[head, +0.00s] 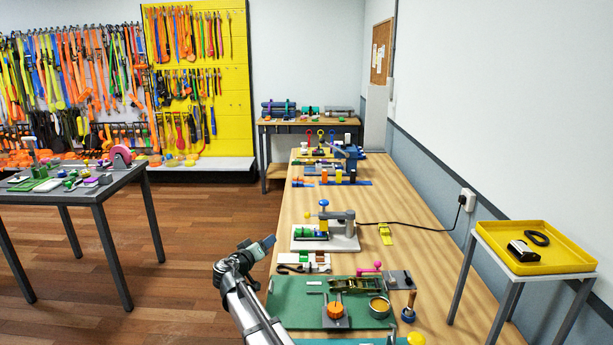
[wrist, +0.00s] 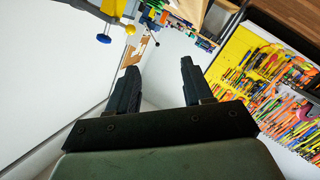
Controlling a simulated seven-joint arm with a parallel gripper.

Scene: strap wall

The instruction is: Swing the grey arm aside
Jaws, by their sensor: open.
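The grey arm (head: 341,215) lies roughly level on a fixture with a white base (head: 342,243), in the middle of the long wooden bench in the head view. A post with a blue knob (head: 323,203) and yellow parts stands at its left end, and green parts (head: 308,231) sit below. My gripper (head: 268,242) is left of this fixture, at the bench's left edge and apart from it. In the wrist view my gripper (wrist: 158,78) is open with nothing between its fingers. I cannot make out the grey arm in the wrist view.
A black cable (head: 415,228) runs from the fixture to the wall socket. A yellow tray (head: 560,262) stands at right.

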